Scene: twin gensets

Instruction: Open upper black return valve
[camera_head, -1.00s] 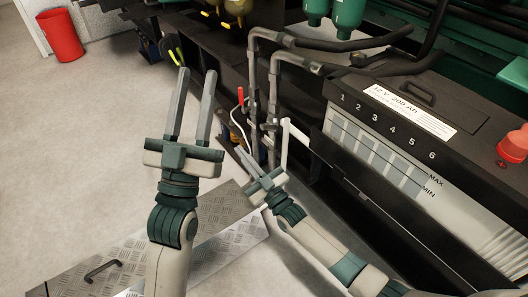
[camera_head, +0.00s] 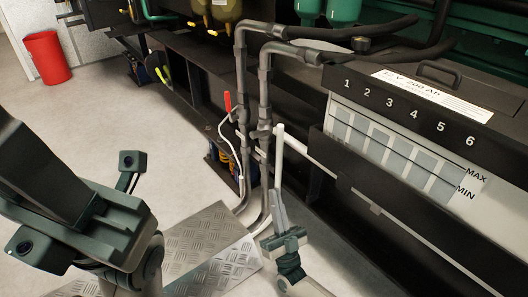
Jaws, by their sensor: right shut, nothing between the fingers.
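Two grey pipes (camera_head: 241,80) rise beside the battery and bend into black hoses at the top. A red-handled lever (camera_head: 228,103) is on the left pipe, and a white lever (camera_head: 279,150) stands upright by the right pipe. A small black fitting (camera_head: 360,44) sits on the upper hose; I cannot tell which part is the upper black return valve. My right gripper (camera_head: 277,192) is shut and empty, pointing up just below the white lever; contact is unclear. My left gripper (camera_head: 35,165) is large in the left foreground, away from the pipes, its jaw gap unclear.
The battery case (camera_head: 400,150), numbered on top, fills the right side. A checkered metal plate (camera_head: 210,250) lies on the floor below the pipes. A red bin (camera_head: 46,58) stands far left.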

